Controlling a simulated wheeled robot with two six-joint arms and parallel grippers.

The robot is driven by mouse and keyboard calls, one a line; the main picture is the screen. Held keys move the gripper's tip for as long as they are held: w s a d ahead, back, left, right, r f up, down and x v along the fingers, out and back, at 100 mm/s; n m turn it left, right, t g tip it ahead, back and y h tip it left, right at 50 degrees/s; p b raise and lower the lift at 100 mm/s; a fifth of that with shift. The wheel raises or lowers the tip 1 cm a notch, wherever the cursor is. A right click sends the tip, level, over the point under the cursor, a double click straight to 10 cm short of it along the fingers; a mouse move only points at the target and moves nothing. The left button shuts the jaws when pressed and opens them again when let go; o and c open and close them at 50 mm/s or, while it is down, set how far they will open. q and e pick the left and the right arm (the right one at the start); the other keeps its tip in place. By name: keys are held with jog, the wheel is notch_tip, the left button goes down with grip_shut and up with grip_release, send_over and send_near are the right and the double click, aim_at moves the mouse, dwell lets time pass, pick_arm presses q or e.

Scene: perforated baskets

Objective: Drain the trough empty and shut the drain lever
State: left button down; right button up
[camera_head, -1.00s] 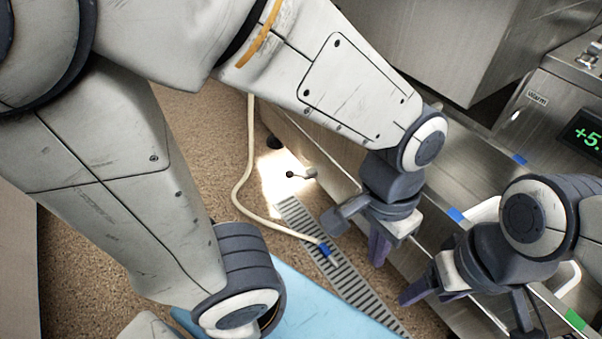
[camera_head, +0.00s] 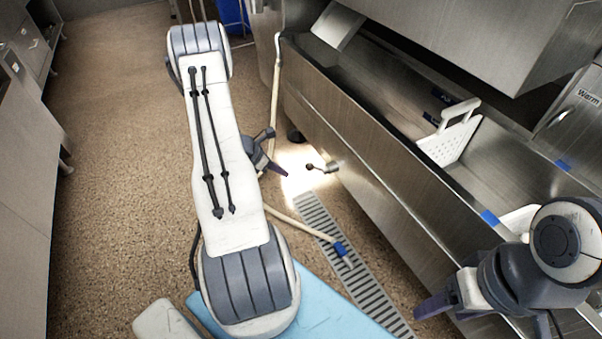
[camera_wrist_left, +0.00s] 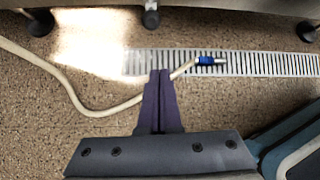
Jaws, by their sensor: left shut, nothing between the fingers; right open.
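The steel trough (camera_head: 385,150) runs along the right of the head view; its floor is partly in view, and I cannot tell whether water stands in it. The drain lever (camera_head: 322,168), a short stub with a dark knob, sticks out low from the trough's front. My left gripper (camera_head: 283,173) is shut and empty, a short way left of the knob in the picture and apart from it. In the left wrist view its fingers (camera_wrist_left: 160,75) are together above the floor. My right gripper (camera_head: 440,304) is open and empty by the trough's near right part.
A cream hose (camera_head: 284,215) lies on the floor, its blue-collared end (camera_head: 341,249) over the floor grate (camera_head: 370,285). White perforated baskets (camera_head: 450,140) sit in the trough. The floor at left is clear.

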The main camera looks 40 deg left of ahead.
aim_at(317, 168)
pick_arm(q)
jog(key=s+a+f+b+x, duration=0.1)
jog(key=b+x, duration=0.5)
jog(key=x, duration=0.4)
jog(key=w+r, duration=0.2)
jog(key=r, duration=0.2)
jog(key=shift+w+d, duration=0.3)
jog(key=shift+w, duration=0.1)
